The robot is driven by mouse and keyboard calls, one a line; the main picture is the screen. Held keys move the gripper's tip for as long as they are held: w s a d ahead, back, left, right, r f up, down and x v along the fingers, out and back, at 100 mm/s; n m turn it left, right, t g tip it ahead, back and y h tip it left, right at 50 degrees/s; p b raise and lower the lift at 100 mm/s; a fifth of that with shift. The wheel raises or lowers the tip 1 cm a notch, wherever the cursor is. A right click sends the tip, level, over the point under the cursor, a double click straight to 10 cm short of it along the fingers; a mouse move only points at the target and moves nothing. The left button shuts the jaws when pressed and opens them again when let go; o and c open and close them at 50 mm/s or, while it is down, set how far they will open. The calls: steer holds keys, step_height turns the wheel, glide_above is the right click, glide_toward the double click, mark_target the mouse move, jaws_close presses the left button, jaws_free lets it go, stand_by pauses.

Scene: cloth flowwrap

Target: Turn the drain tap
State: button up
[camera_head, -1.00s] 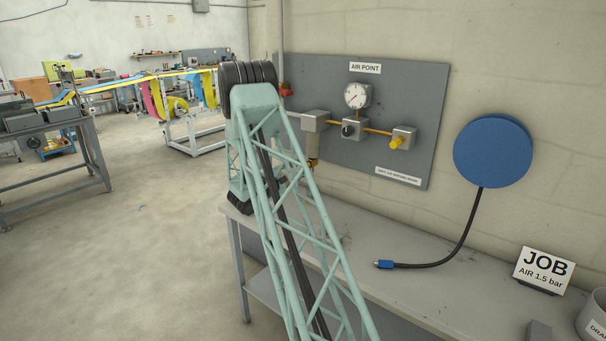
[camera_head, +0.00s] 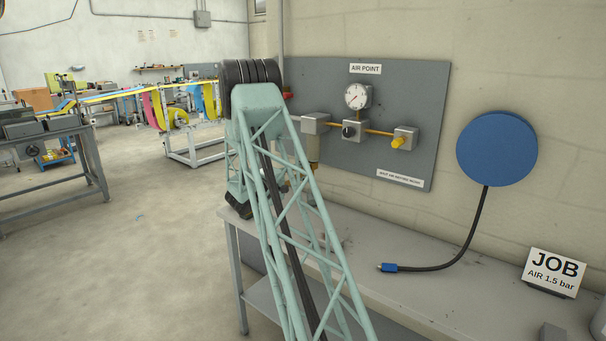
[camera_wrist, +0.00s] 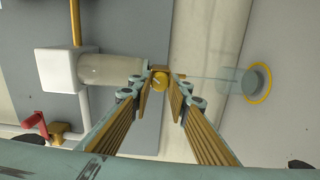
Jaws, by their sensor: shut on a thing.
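My gripper (camera_wrist: 161,95) is shut on the small brass drain tap (camera_wrist: 160,78), with a finger on each side of it in the wrist view. The tap is at the end of the clear filter bowl (camera_wrist: 110,70), which joins a pale grey block (camera_wrist: 68,68). In the head view the filter block (camera_head: 315,123) and the bowl (camera_head: 314,148) hang at the left of the grey board, partly behind my arm. In the wrist view a thin pale streak runs from the tap towards a round grey-green disc (camera_wrist: 257,82) with a yellow ring.
The grey AIR POINT board (camera_head: 415,100) carries a gauge (camera_head: 355,96), a regulator with a black knob (camera_head: 348,132) and a yellow fitting (camera_head: 401,141). A blue disc (camera_head: 497,148) with a black hose (camera_head: 470,238) is at the right. A JOB sign (camera_head: 553,272) stands on the bench (camera_head: 360,265).

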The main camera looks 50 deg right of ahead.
stand_by(0.4)
steer(key=o, duration=0.8)
steer(key=shift+o, duration=0.2)
steer(key=shift+a, duration=0.1)
steer(key=a, duration=1.1)
steer(key=shift+w+a, duration=0.3)
steer(key=shift+a, duration=0.1)
